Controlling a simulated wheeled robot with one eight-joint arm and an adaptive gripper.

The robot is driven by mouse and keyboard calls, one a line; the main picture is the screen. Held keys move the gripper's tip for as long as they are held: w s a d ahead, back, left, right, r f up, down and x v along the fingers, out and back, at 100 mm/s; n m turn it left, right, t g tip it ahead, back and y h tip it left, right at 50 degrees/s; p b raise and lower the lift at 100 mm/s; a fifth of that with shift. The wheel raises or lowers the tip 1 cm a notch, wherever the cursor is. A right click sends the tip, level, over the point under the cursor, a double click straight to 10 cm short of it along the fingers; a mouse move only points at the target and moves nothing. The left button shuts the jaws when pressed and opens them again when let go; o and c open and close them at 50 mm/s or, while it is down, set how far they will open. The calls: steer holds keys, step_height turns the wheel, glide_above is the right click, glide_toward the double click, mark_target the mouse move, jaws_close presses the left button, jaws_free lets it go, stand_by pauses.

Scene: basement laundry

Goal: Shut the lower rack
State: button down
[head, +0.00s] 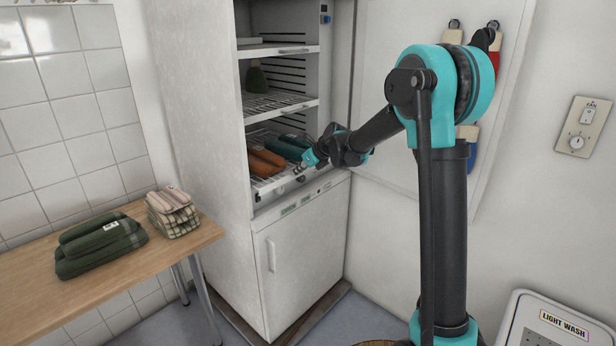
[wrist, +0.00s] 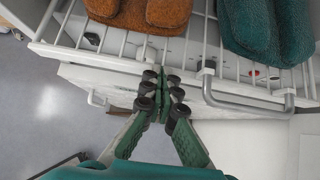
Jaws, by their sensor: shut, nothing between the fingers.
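The lower rack (head: 262,187) is a white wire shelf in the tall white cabinet, below two other shelves. It carries orange-brown folded towels (head: 264,162) and teal folded towels (head: 286,147). In the wrist view, the rack's front rail (wrist: 110,58) runs across the upper part, with a grey bar handle (wrist: 250,103) at right. My gripper (wrist: 160,92) is shut and empty, its fingertips close to the front rail and left of the handle. I cannot tell if they touch. In the head view, my gripper (head: 306,165) is at the rack's front, partly hidden by my wrist.
The middle rack (head: 278,104) and upper rack (head: 275,51) are above. The cabinet's lower door (head: 300,255) is shut. A wooden table (head: 110,290) at left holds a green folded cloth (head: 100,243) and a plaid one (head: 172,212). A white washer (head: 550,325) stands at lower right.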

steer(key=w+a, duration=0.2)
steer(key=a, duration=0.1)
steer(key=w+a, duration=0.4)
steer(key=a, duration=0.1)
steer(key=shift+w+a, duration=0.3)
steer(key=shift+w, duration=0.05)
